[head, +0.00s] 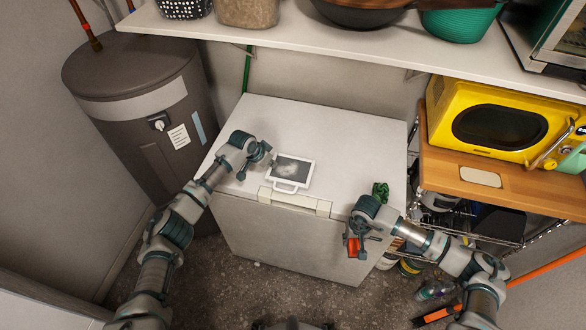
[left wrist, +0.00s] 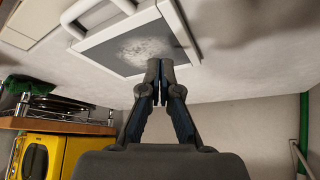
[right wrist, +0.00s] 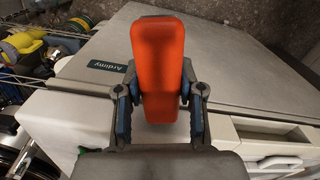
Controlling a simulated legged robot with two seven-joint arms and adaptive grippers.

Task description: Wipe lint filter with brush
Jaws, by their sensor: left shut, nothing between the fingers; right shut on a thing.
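The lint filter (head: 291,171) lies flat on top of the white appliance, a white frame with a handle and dark mesh bearing a pale patch of lint. It also shows in the left wrist view (left wrist: 130,52). My left gripper (head: 268,160) is shut and empty beside the filter's left edge. In the left wrist view its fingertips (left wrist: 160,72) are close to the frame; I cannot tell whether they touch. My right gripper (head: 355,240) is shut on an orange-red object (right wrist: 160,65), probably the brush, in front of the appliance's right side. Its bristles are not visible.
The white appliance (head: 250,120) has clear room on top around the filter. A green item (head: 380,190) lies at its right edge. A shelf (head: 330,55) overhangs the back. A yellow microwave (head: 500,120) stands right, a dark tank (head: 140,110) left.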

